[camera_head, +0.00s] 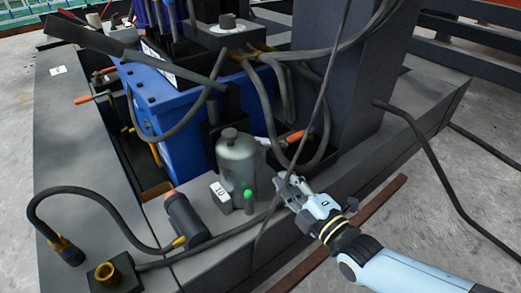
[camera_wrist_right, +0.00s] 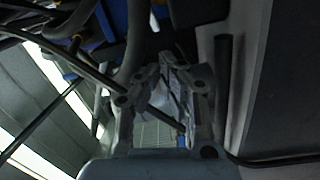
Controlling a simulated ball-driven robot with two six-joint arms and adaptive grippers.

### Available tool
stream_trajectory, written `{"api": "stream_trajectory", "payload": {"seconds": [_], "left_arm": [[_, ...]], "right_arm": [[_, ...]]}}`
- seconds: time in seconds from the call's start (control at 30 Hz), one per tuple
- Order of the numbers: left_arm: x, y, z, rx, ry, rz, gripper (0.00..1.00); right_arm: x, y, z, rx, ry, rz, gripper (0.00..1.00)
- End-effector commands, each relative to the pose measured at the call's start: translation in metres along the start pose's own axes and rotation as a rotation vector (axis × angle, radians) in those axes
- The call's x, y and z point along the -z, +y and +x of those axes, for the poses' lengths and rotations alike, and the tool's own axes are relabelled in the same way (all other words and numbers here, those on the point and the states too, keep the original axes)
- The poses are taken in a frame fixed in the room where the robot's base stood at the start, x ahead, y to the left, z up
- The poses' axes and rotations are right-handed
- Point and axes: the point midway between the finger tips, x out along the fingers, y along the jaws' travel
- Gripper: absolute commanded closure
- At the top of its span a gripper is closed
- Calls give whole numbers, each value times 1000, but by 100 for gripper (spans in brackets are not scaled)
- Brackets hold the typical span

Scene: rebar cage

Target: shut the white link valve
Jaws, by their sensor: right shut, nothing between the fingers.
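A small white lever piece (camera_head: 263,141) shows behind the grey cylinder, beside an orange handle (camera_head: 295,136); I cannot tell for certain that this is the white link valve. My right gripper (camera_head: 285,186) is in front of and below it, right of the grey cylinder (camera_head: 237,164), apart from the white piece. Its fingers are shut and empty. In the right wrist view the gripper (camera_wrist_right: 170,72) shows close up, with dark hoses beyond it. My left gripper is not in view.
A blue housing (camera_head: 175,115) stands behind the cylinder. Black hoses (camera_head: 283,90) hang over the handle, and a thin cable (camera_head: 318,110) runs down near my right gripper. A dark column (camera_head: 345,75) stands to the right. A dark platform edge (camera_head: 345,180) lies below.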

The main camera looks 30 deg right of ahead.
Motion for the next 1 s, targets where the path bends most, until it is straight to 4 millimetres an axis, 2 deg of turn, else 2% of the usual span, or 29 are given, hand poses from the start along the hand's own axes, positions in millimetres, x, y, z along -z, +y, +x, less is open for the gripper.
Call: {"api": "stream_trajectory", "payload": {"seconds": [0.1,0.23,0.37,0.7,1.0], "left_arm": [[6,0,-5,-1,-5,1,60],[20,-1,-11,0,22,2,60],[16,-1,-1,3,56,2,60],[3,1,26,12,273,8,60],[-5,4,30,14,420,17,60]], "right_arm": [[2,2,1,-1,-2,-169,100],[5,7,7,-7,-4,-211,100],[4,5,18,-8,-4,-209,100],[3,2,69,-5,-4,-207,100],[4,5,99,-5,-4,-206,100]]}}
